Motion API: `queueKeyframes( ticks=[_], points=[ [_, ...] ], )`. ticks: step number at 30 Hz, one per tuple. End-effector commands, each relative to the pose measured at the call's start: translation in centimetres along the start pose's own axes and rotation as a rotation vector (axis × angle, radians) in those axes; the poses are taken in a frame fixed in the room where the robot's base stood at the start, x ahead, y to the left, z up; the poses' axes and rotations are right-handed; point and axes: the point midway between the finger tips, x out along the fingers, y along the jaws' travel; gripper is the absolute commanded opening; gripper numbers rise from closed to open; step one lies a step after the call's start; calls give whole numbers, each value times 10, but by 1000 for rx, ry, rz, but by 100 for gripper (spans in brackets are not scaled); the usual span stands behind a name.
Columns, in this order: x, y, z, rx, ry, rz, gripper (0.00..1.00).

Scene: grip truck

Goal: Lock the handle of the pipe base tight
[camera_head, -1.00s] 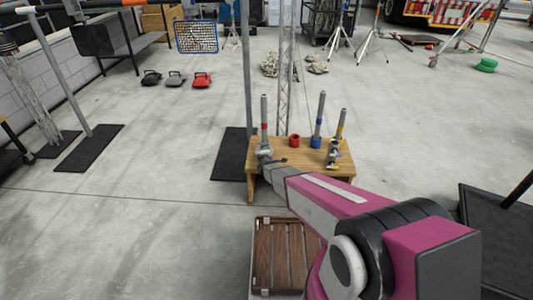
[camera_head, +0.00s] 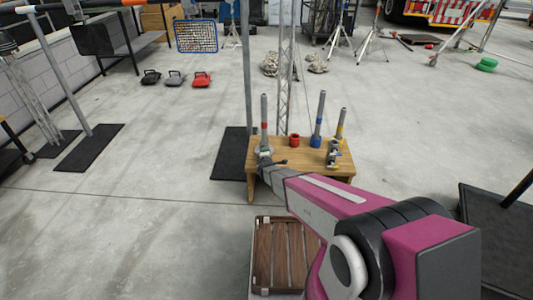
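A low wooden table (camera_head: 300,157) holds several pipe pieces. At its left end a grey pipe with a red band (camera_head: 264,118) stands upright in a metal pipe base (camera_head: 264,150). My pink and grey arm reaches to this base from the lower right. My gripper (camera_head: 267,160) is at the base's near side and looks very close to it; contact cannot be told. The fingers are too small and partly hidden to read. The handle of the base cannot be made out clearly; a small dark part shows beside my gripper.
A red ring (camera_head: 294,140), a blue-banded pipe (camera_head: 318,118) and a yellow-banded pipe (camera_head: 340,124) stand on the table, with a metal fitting (camera_head: 332,154) in front. A wooden crate (camera_head: 262,254) lies on the floor before the table. A metal pole (camera_head: 247,70) rises behind it.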

Motion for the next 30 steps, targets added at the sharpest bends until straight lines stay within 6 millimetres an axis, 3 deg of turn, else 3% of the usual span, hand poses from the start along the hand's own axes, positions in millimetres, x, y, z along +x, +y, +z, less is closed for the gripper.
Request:
queueKeyframes(
  ticks=[6, 12, 30],
  points=[
    [-46, 1, 0, 0, 2, -1, 53],
    [-76, 1, 1, 1, 1, -2, 53],
    [-81, 1, 2, 5, -6, -1, 53]
  ],
)
